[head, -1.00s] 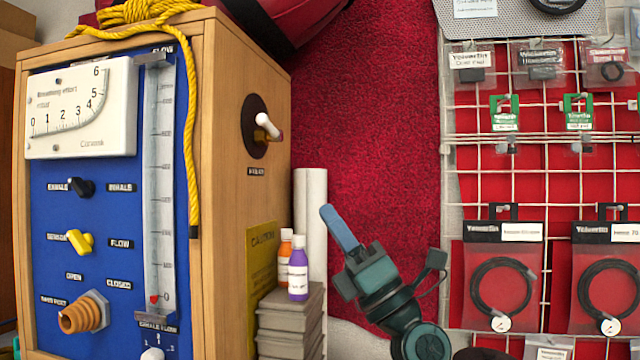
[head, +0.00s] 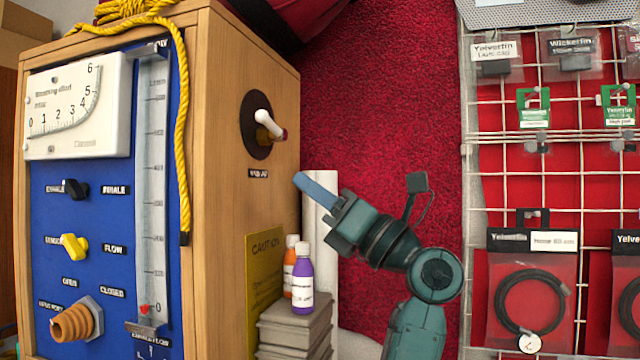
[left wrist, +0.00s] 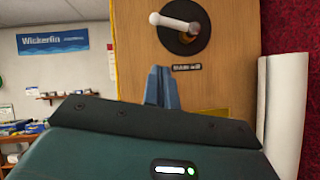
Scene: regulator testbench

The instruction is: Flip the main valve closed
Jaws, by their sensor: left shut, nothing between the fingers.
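The main valve is a black round plate (head: 256,125) with a white lever (head: 268,124), on the right side face of the wooden cabinet. A small label sits under it. In the left wrist view the lever (left wrist: 176,22) lies nearly level, tilted slightly, across the black plate (left wrist: 184,40). My left gripper (head: 302,180) is shut and empty, with its blue fingers below and to the right of the valve, apart from it. In the left wrist view the shut fingers (left wrist: 160,74) point up toward the cabinet, below the lever. My right gripper is not in view.
The wooden cabinet (head: 222,150) has a blue front panel with knobs and a gauge. Orange and purple bottles (head: 302,280) stand on stacked grey boxes (head: 295,325) under my left gripper. A white roll (head: 318,215) stands behind. A wire rack (head: 470,190) is at right.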

